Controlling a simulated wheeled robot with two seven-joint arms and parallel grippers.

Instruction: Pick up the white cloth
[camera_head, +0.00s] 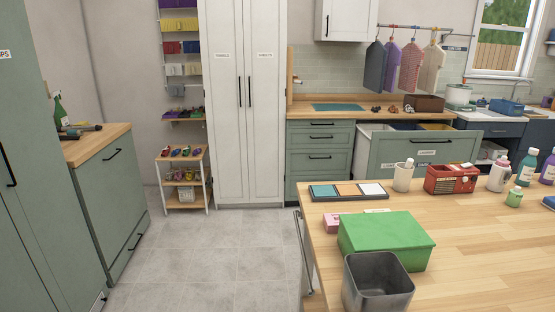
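No loose cloth that is clearly white stands out in the head view. A flat white square (371,189) lies at the right end of a dark tray (335,199) on the wooden island; I cannot tell whether it is cloth. A cream garment (432,68) hangs at the right end of the rail. Neither of my grippers is in view.
The wooden island (480,255) fills the lower right. A green box (385,238), a grey bin (377,282), a white mug (403,175), a red radio (452,179) and bottles stand on it. The tiled floor (215,255) at left is clear. A wide drawer (423,155) stands open behind.

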